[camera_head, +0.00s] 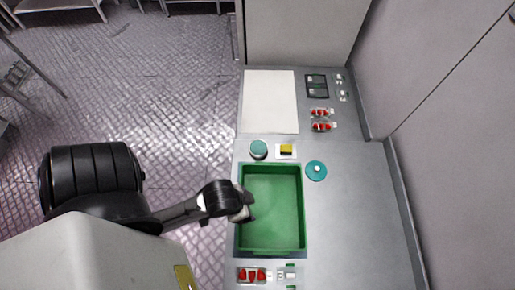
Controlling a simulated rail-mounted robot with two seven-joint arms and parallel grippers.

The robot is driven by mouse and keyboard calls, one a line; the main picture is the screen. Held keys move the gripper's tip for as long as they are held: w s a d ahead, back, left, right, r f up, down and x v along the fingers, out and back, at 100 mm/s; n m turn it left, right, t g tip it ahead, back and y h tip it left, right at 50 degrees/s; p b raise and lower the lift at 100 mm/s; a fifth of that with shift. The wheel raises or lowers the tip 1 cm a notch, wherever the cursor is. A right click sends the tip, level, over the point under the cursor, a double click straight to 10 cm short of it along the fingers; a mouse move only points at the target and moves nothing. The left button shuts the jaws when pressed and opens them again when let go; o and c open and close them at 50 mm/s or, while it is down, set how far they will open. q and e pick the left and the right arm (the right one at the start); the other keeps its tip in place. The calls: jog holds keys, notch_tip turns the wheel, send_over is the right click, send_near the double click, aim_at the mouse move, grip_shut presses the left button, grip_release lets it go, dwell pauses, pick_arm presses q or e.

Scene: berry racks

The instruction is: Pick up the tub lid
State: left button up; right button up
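A round teal disc with a small white knob in its middle, which looks like the tub lid (316,170), lies flat on the grey counter just right of the green crate's far corner. A round, darker teal tub (258,149) stands behind the crate's far left corner. My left gripper (249,206) is over the left wall of the green crate (303,205), left of and nearer than the lid, and apart from it. Its fingers are small and dark here, so I cannot tell whether they are open. My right gripper is out of view.
The crate looks empty. A yellow block on a white base (286,150) sits beside the tub. Red-filled punnets (321,120) and dark trays (317,85) are farther back, beside a white board (270,100). More red items (252,275) are in front. The counter's right side is clear.

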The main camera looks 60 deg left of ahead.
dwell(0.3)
pick_arm(q)
jog(key=shift+s, duration=0.1)
jog(key=c, duration=0.3)
jog(key=shift+d, duration=0.1)
jog(key=shift+c, duration=1.4)
